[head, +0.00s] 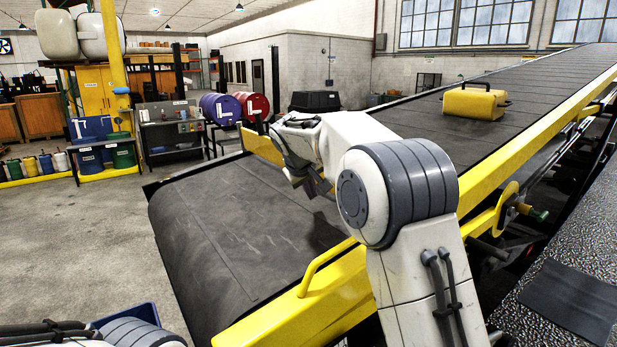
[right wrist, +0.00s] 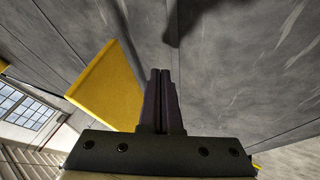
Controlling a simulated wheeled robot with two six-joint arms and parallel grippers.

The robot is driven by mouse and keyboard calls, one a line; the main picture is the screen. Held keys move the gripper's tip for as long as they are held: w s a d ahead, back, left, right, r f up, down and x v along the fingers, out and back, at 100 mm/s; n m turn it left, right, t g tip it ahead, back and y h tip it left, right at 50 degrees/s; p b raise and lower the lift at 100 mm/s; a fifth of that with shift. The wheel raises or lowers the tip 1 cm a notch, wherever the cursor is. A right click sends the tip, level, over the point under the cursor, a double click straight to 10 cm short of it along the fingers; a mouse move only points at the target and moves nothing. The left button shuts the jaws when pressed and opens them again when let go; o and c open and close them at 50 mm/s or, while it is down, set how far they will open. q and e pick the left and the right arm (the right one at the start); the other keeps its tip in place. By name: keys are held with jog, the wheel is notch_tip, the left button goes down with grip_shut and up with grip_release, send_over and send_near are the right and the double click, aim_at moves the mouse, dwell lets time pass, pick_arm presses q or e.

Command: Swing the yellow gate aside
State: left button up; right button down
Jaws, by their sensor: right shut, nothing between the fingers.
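The yellow gate (head: 262,147) is a flat yellow panel at the far side of the belt, partly hidden behind my right arm. It also shows in the right wrist view as a yellow plate (right wrist: 108,88), to the left of the fingers. My right gripper (head: 318,187) is over the belt, to the right of the gate in the head view. In the right wrist view its fingers (right wrist: 161,74) are shut together with nothing between them. A gap shows between fingertips and plate; I cannot tell its depth. Part of my left arm shows at the lower left, but its gripper is out of view.
The dark belt (head: 230,235) slopes up to the right between yellow side rails (head: 330,290). A yellow case (head: 475,102) with a black handle lies higher up the belt. A black box (head: 315,101) shows beyond the gate. The near, lower belt is bare.

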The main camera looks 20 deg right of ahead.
jog(key=shift+x, duration=0.95)
jog(key=d+p, duration=0.1)
jog(key=d, duration=0.1)
jog(key=w+d+r+p, duration=0.1)
jog(key=shift+d+p, duration=0.15)
jog(key=shift+p, duration=0.15)
jog(key=shift+w+d+f, duration=0.15)
jog(key=shift+d, duration=0.1)
